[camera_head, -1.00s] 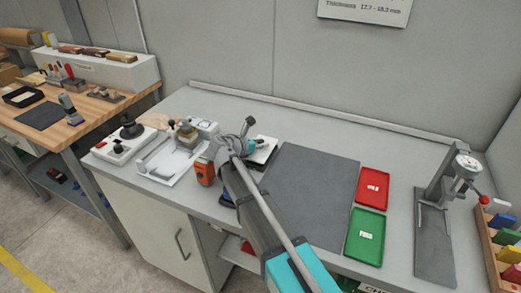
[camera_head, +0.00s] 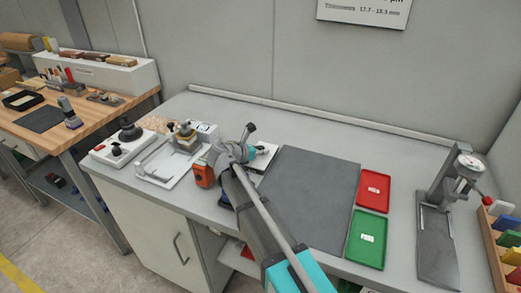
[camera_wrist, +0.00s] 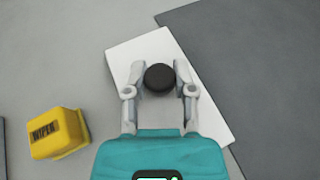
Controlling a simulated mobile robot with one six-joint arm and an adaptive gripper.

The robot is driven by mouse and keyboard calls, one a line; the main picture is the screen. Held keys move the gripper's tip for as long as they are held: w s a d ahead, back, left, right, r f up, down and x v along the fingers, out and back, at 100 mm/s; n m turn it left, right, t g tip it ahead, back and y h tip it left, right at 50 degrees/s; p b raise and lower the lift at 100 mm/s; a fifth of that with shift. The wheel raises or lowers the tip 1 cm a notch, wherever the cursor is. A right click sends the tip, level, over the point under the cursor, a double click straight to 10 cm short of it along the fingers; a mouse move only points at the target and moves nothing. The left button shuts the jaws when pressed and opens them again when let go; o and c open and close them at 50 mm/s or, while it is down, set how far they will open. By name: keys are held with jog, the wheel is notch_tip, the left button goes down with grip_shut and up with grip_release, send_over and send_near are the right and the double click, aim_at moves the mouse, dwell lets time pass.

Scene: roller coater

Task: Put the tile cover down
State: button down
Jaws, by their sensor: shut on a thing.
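The tile cover is a flat white plate with a round black knob (camera_wrist: 160,78) standing on it in the wrist view. The white plate (camera_wrist: 130,55) lies slanted beside the dark grey mat, its right edge meeting or overlapping the mat's edge. My gripper (camera_wrist: 160,73) has its two fingers closed around the black knob, one on each side. In the head view, the white plate (camera_head: 266,157) shows partly behind my wrist, left of the mat. I cannot tell whether the plate touches the bench or hangs just above it.
The dark grey mat (camera_head: 312,195) lies to the right, with red (camera_head: 374,190) and green (camera_head: 367,240) trays beyond it. A yellow block marked WIPER (camera_wrist: 58,133) is at left in the wrist view. An orange device (camera_head: 203,174) and a white tray (camera_head: 168,170) stand left of my wrist.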

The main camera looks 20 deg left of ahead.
jog(key=shift+f, duration=0.2)
jog(key=c, duration=0.9)
grip_release()
jog(key=shift+a+f, duration=0.1)
jog(key=shift+a, duration=0.1)
jog(key=o, duration=0.5)
jog(key=shift+c, duration=0.2)
jog(key=shift+r, duration=0.2)
jog(key=shift+r+p, duration=0.65)
jog(key=shift+p, duration=0.1)
jog(key=shift+p+v, duration=1.25)
jog(key=shift+v, duration=2.4)
jog(key=shift+f, duration=0.1)
